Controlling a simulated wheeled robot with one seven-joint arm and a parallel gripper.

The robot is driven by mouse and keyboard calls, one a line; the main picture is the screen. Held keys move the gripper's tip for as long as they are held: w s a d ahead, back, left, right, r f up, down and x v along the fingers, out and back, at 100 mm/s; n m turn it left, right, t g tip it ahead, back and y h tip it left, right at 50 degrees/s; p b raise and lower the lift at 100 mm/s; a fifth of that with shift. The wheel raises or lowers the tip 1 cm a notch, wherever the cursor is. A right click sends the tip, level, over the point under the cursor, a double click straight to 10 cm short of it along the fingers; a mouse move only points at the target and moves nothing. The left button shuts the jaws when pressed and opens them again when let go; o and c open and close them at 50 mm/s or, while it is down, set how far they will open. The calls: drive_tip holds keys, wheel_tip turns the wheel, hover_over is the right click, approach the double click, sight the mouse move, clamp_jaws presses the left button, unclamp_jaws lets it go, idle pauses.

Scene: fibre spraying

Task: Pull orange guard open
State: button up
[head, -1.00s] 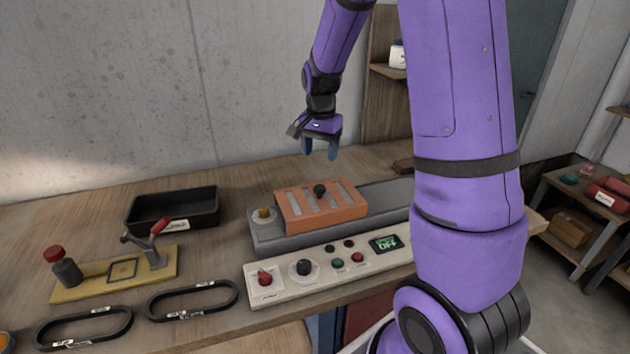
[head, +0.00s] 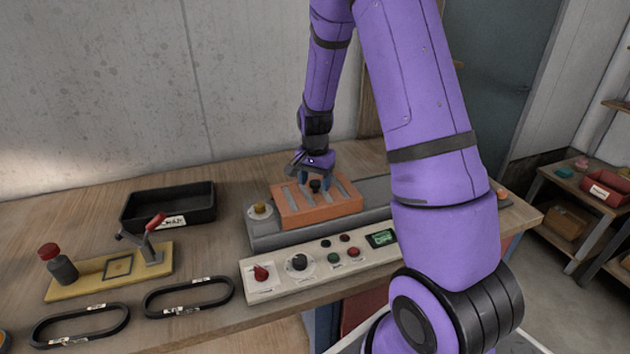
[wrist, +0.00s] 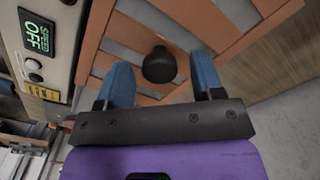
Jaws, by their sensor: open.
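The orange guard (head: 318,206) is a slatted cover lying flat on the grey machine bed (head: 280,236) on the bench. A black knob (head: 315,187) stands up from it. My gripper (head: 314,180) is just above the guard at the knob, fingers pointing down. In the wrist view, the orange guard (wrist: 200,16) fills the top, and the black knob (wrist: 159,65) sits ahead of and between the two blue fingertips of my gripper (wrist: 161,82). The fingers are apart, with a gap on both sides of the knob. Whether the fingertips reach down to knob height cannot be told.
A control panel (head: 276,284) with knobs, buttons and a display (head: 382,238) runs along the front of the bed. A black tray (head: 135,208), a yellow fixture (head: 95,279) with a red-handled clamp, and two black loops (head: 190,296) lie to the left.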

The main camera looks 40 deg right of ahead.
clamp_jaws()
drive_tip(key=s+d, duration=0.2)
drive_tip(key=d, duration=0.5)
drive_tip(key=s+d, duration=0.2)
drive_tip(key=d, duration=0.5)
drive_tip(key=s+d, duration=0.2)
drive_tip(key=d, duration=0.5)
unclamp_jaws()
wheel_tip(320, 180, up, 11)
idle(0.7)
